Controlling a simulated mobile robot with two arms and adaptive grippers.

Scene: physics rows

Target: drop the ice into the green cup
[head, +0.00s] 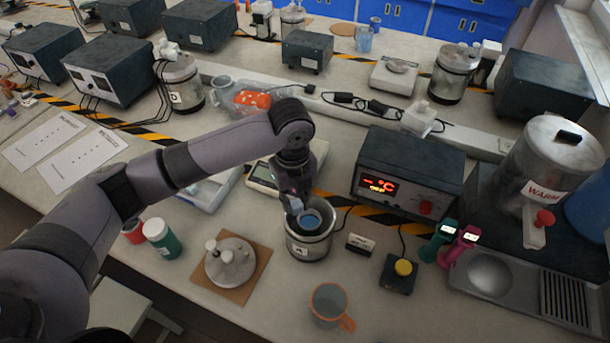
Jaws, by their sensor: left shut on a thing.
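I cannot tell if the piece touches the can. A green container (164,243) with a white top stands to the left. My right gripper is not in view.
A metal lid (230,262) lies on a cork mat (257,268) left of the can. The counter around the orange-handled cup is mostly free.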

